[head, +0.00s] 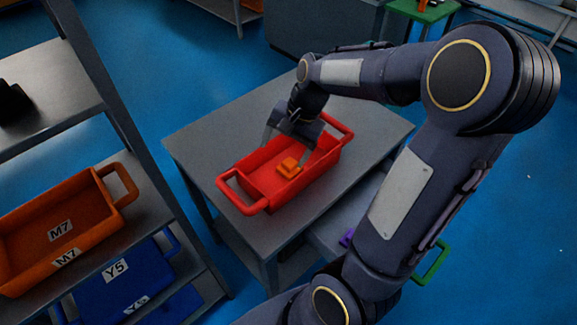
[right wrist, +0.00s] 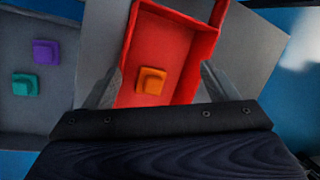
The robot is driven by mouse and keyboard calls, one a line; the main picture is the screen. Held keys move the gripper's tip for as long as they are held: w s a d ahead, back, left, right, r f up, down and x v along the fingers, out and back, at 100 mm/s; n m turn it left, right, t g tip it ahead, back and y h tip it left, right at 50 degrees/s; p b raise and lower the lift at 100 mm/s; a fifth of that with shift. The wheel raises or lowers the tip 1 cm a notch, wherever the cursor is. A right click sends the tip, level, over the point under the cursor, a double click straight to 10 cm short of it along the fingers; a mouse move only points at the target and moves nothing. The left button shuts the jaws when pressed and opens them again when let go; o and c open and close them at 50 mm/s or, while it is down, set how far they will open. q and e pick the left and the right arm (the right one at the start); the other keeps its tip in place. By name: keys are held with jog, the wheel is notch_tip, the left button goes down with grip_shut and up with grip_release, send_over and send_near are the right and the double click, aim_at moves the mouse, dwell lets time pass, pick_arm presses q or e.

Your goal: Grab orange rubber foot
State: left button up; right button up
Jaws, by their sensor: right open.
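The orange rubber foot (head: 289,167) is a small square block with a raised top. It lies on the floor of a red crate (head: 262,172) with handles at both ends, which stands on a grey table. In the right wrist view the orange rubber foot (right wrist: 151,81) sits between and beyond my open fingers, with the red crate (right wrist: 170,40) around it. My right gripper (head: 285,146) is over the crate, open and empty. In the right wrist view my right gripper (right wrist: 158,85) has its fingers spread wide, apart from the foot. My left gripper is not in view.
A grey table (head: 215,140) has bare room left of the crate. A shelf at left holds an orange crate (head: 60,225) marked M7 and a blue crate (head: 120,275) marked Y5. The right wrist view shows a purple foot (right wrist: 46,52) and a teal foot (right wrist: 25,84).

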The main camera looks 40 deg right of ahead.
aim_at(289, 161)
jog(key=w+d+f+m+g, duration=0.1)
jog(key=w+d+f+m, duration=0.1)
jog(key=f, duration=0.1)
jog(key=w+d+f+m+g+h+p, duration=0.1)
jog(key=w+d+f+m, duration=0.1)
jog(key=w+d+f, duration=0.1)
jog(key=shift+w+d, duration=0.15)
jog(key=shift+d, duration=0.15)
jog(key=shift+d+f, duration=0.1)
jog(key=shift+f, duration=0.2)
jog(key=f, duration=0.5)
jog(key=f+p, duration=0.1)
jog(key=f, duration=0.1)
jog(key=shift+a+f, duration=0.2)
jog(key=shift+a, duration=0.1)
jog(key=c, duration=1.1)
